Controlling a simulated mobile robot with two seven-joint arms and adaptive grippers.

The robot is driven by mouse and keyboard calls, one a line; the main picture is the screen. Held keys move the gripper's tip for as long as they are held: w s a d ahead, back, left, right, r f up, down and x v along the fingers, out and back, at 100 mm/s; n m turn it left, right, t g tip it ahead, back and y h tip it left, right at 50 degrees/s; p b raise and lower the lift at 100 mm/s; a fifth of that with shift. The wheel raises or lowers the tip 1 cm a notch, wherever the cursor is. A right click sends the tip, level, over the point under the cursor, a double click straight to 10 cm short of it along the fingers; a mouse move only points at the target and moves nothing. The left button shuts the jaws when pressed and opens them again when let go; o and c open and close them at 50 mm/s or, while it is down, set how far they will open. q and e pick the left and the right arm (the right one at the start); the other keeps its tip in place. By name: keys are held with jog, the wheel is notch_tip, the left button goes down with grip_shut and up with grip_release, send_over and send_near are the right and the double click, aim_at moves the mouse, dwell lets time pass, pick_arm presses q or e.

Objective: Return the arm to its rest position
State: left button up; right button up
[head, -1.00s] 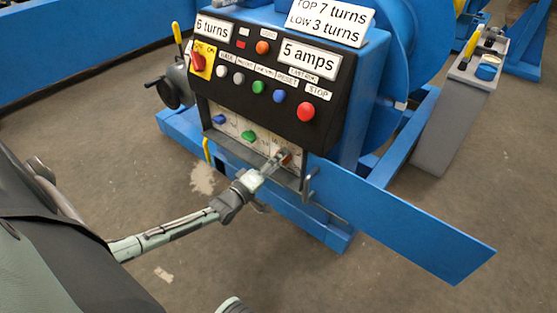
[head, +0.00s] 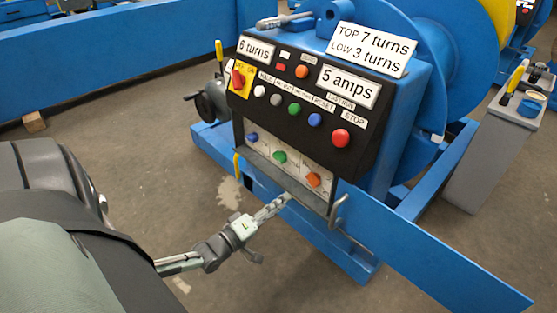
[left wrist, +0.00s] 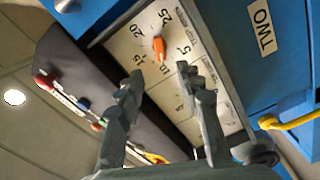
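My left gripper (head: 278,204) is in front of the lower edge of the control box, below and left of the orange knob (head: 313,180) in the head view. In the left wrist view its two fingers (left wrist: 160,80) stand apart with nothing between them. The orange knob (left wrist: 159,48) shows beyond the fingertips, apart from them, on a white dial plate with numbers. My left arm reaches in from the lower left of the head view. My right gripper is not in view.
The black control panel (head: 262,112) carries several buttons, a red-on-yellow switch (head: 239,78) and green (head: 280,157) and blue (head: 252,137) knobs below. A metal handle (head: 337,209) and a blue plate (head: 430,245) stick out at right. Open floor (head: 110,120) lies left.

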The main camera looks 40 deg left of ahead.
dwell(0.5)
pick_arm(q)
jog(key=s+d+f+m+g+p, duration=0.1)
jog(key=s+d+f+m+g, duration=0.1)
jog(key=d+f+m+g, duration=0.3)
jog(key=s+d+f+m+g+p, duration=0.1)
jog(key=s+d+f+m+g, duration=0.15)
jog(key=d, duration=0.45)
jog(key=s+r+m+g+y+p, duration=0.2)
jog(key=s+m+g, duration=0.4)
jog(key=s, duration=0.6)
jog(key=shift+a+m+g+y, duration=0.3)
jog(key=shift+m+g, duration=0.05)
jog(key=shift+g, duration=0.4)
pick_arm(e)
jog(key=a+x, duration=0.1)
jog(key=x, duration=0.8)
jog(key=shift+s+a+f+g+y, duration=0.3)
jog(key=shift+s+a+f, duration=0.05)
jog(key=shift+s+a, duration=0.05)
